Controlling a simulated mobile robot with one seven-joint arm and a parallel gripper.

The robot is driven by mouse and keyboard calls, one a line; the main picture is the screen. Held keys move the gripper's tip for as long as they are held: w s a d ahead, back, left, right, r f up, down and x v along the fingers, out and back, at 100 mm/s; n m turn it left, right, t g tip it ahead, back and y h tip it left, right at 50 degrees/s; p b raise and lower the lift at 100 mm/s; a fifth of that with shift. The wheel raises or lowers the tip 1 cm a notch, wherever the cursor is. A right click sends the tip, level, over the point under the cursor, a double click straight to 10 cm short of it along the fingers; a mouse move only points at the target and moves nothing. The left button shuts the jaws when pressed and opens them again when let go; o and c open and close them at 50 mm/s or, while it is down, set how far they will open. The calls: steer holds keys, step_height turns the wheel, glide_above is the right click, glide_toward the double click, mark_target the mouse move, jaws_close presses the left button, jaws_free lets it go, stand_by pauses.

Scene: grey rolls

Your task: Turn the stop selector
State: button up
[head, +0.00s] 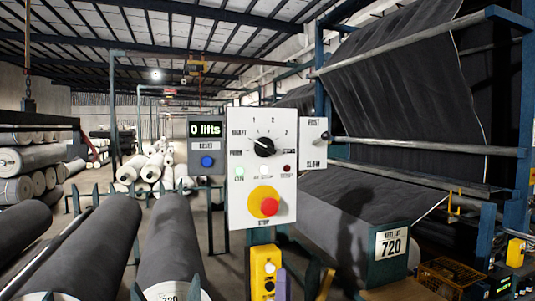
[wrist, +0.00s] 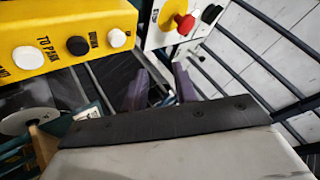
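The stop selector is a black rotary knob (head: 264,147) on the white control panel (head: 236,205) in the head view. Labels ring it, among them PARK, SHAFT and numbers. Its white mark seems to point to the upper left, but is too small to read surely. My gripper (wrist: 161,88) shows two purple fingers standing apart in the wrist view, with nothing between them. It is low, below the panel; in the head view only a purple piece shows beside the yellow button box.
A red button on a yellow disc (head: 269,207) sits below the knob. The yellow button box (head: 256,255) hangs below, close to my gripper.

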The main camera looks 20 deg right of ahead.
mark_target(269, 149)
steer(key=shift+o, duration=0.2)
steer(key=w+d+r+g, duration=0.1)
steer(key=w+d+r, duration=0.1)
steer(key=r, duration=0.9)
steer(key=shift+w+r+m+h, duration=0.3)
steer(key=shift+w+h, duration=0.1)
steer(key=shift+w, duration=0.2)
steer(key=s+d+r+m+g+y, duration=0.1)
steer(key=s+d+r+m+g, duration=0.1)
steer(key=r, duration=0.5)
steer(key=s+d+r+m+g+y, duration=0.1)
steer(key=s+r+m+g+y, duration=0.15)
steer(key=r, duration=0.35)
steer(key=s+a+r+y, duration=0.2)
steer(key=s+a+y, duration=0.1)
steer(key=a+y, duration=0.3)
steer(key=shift+n+g+y, duration=0.35)
steer(key=shift+n+y, duration=0.1)
steer(key=shift+y, duration=0.2)
steer(key=w+p, duration=0.1)
steer(key=w, duration=0.3)
steer(key=w+p, duration=0.1)
steer(key=w, duration=0.2)
steer(key=w+d+p, duration=0.1)
steer(key=w+p, duration=0.1)
steer(key=w, duration=0.2)
steer(key=shift+w+d+r, duration=0.1)
steer(key=shift+w+r, duration=0.05)
steer(key=shift+w, duration=0.75)
jaws_close()
